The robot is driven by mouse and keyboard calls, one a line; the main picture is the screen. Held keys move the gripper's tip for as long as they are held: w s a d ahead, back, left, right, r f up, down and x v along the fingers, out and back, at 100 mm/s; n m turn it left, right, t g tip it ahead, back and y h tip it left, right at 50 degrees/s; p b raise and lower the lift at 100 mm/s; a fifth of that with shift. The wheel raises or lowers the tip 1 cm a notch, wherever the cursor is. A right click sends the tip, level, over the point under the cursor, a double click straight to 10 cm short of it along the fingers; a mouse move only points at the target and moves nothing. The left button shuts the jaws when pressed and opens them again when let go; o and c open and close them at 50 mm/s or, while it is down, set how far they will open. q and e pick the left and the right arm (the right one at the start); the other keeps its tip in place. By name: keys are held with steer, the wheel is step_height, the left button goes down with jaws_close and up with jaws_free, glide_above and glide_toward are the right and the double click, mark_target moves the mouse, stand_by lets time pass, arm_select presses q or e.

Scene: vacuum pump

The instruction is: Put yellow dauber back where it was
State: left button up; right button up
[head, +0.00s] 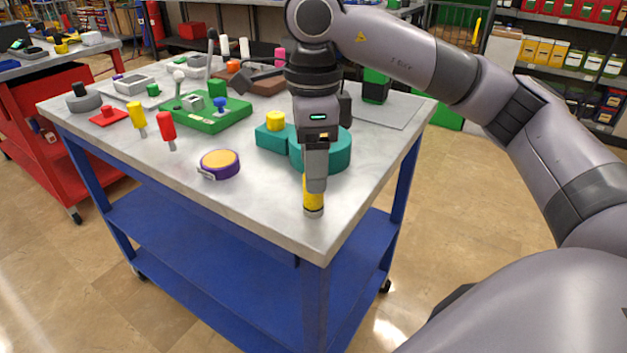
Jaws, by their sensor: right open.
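A yellow dauber (313,203) with a dark lower band stands upright near the front right corner of the grey tabletop (268,212). My right gripper (316,184) points straight down over it. Its fingers are at the dauber's upper part and hide its top. The gripper is open; whether the fingers touch the dauber cannot be told. My left gripper is not in view.
A teal block assembly (330,155) with a yellow knob stands just behind the gripper. A purple and orange disc (220,164) lies to the left. Yellow-handled (137,115) and red-handled (167,126) tools and a green fixture (205,114) are farther left. The front tabletop between disc and dauber is clear.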

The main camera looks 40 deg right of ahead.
step_height(320, 180, up, 6)
steer(key=shift+r+p, duration=0.15)
steer(key=shift+p, duration=0.6)
steer(key=shift+r, duration=0.4)
steer(key=shift+s+f, duration=0.1)
